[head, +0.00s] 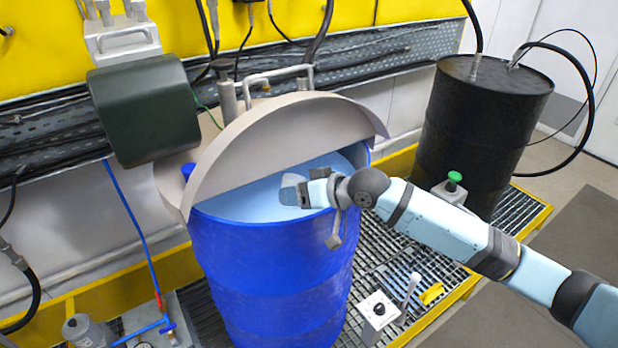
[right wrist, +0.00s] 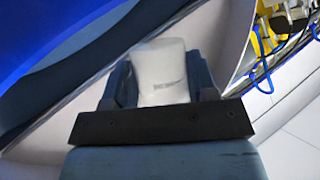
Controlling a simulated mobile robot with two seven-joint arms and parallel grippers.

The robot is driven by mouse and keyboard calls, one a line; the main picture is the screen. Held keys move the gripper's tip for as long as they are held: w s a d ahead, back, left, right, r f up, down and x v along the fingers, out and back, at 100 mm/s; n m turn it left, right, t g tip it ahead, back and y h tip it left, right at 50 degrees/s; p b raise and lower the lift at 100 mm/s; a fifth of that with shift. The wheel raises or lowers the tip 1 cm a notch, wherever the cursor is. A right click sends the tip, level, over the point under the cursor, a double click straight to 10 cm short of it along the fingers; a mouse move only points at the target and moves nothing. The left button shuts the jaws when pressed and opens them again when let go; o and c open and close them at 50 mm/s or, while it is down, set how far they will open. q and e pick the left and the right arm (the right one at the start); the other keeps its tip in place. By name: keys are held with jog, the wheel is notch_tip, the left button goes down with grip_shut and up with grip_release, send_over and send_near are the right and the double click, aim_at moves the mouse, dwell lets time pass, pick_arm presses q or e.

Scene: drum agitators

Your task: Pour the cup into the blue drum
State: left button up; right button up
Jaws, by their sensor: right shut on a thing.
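The blue drum (head: 265,270) stands upright on a grating, with light blue liquid (head: 255,197) showing in its open front half. A beige half-lid (head: 265,140) is raised over its back part. My right gripper (head: 300,190) is over the drum's opening, inside the rim as seen from the head. It is shut on a whitish, translucent cup (right wrist: 160,72), which shows between the two fingers in the right wrist view. In the head view the cup (head: 291,190) looks tilted; its contents cannot be made out. My left gripper is not in view.
A dark green motor (head: 145,110) sits left above the drum. A black drum (head: 480,125) with hoses stands at the right. A green-topped button box (head: 453,188) and a control box with a black knob (head: 378,312) stand near the grating. Blue tubing runs down at the left.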

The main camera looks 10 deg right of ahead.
jog(key=shift+s+a+f+n+t+h+p, duration=0.3)
jog(key=shift+s+a+n+t+p, duration=0.1)
jog(key=shift+s+n, duration=0.1)
jog(key=shift+s+a+f+n+t+h+p, duration=0.3)
jog(key=shift+s+n+t, duration=0.1)
jog(key=shift+s+n, duration=0.1)
jog(key=shift+s+a+f+n+t, duration=0.3)
jog(key=shift+s+f+n+t, duration=0.1)
jog(key=shift+n, duration=0.2)
